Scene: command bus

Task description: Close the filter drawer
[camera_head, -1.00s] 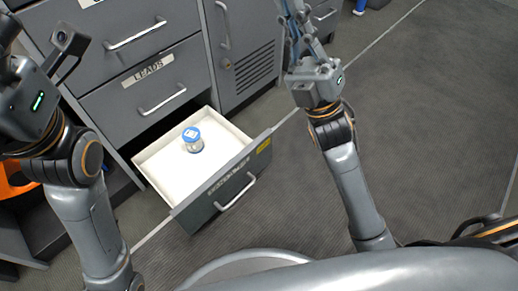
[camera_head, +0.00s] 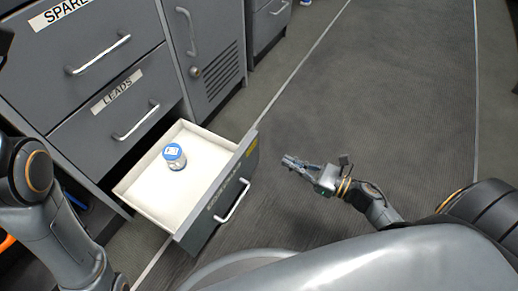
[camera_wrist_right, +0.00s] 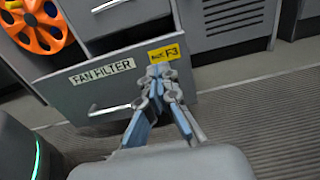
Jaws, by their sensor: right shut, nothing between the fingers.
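The filter drawer (camera_head: 216,199) is pulled out at the bottom of the grey cabinet. A jar with a blue lid (camera_head: 174,157) stands upright inside it. The drawer front (camera_wrist_right: 84,94) carries a label reading FAN FILTER, a yellow tag and a pale bar handle (camera_wrist_right: 109,109). My right gripper (camera_head: 285,160) is shut and empty, to the right of the drawer front and apart from it in the head view. In the right wrist view its fingertips (camera_wrist_right: 160,72) overlap the front just below the yellow tag; contact cannot be told. My left gripper is out of view; only my left arm shows.
A closed LEADS drawer (camera_head: 117,107) sits above the open one. A vented cabinet door (camera_head: 207,60) stands to its right. An orange reel (camera_wrist_right: 38,28) shows at upper left in the wrist view. The floor (camera_head: 400,100) at right is clear.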

